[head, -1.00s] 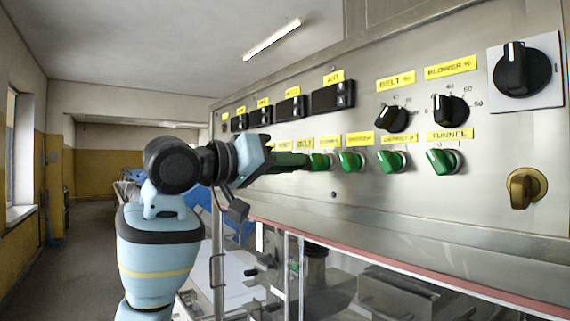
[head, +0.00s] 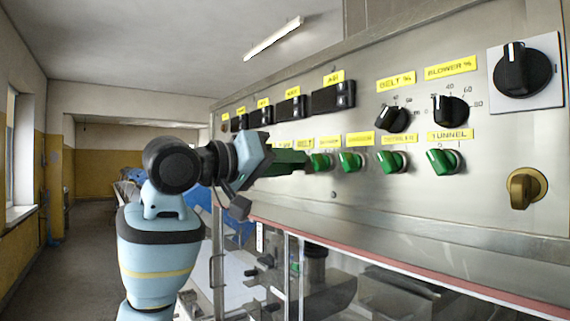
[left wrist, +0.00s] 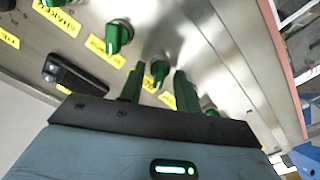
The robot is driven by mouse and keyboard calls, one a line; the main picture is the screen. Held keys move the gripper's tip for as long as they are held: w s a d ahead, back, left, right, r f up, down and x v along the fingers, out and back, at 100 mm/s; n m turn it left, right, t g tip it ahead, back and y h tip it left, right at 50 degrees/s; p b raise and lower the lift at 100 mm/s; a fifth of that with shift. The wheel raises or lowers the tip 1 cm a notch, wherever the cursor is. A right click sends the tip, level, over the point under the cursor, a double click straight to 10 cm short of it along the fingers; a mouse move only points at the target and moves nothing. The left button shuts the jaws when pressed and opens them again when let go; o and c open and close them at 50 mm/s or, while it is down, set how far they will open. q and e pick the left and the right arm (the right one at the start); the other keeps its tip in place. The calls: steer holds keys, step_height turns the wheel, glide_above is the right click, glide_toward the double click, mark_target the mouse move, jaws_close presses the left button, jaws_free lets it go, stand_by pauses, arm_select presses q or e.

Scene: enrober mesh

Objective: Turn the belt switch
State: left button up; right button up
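The yellow BELT label (head: 305,143) is in the lower row on the steel control panel. The switch beneath it is hidden behind my left gripper (head: 303,162) in the head view. In the left wrist view my left gripper (left wrist: 158,88) has its two green fingers apart, with a green knob (left wrist: 160,70) showing in the gap between them. The knob stands below the BELT label's place, but its label is not readable in the wrist view. I cannot tell whether either finger touches it. My right gripper is in neither view.
More green knobs (head: 391,161) stand close by to the right in the same row, up to the TUNNEL knob (head: 443,160). Black dials (head: 450,110) and dark displays (head: 333,97) are above. A reddish ledge (head: 420,277) runs below the panel.

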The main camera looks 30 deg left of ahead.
arm_select(q)
steer(key=shift+s, duration=0.1)
steer(key=v, duration=0.7)
steer(key=shift+s, duration=0.35)
steer(key=shift+a, duration=0.15)
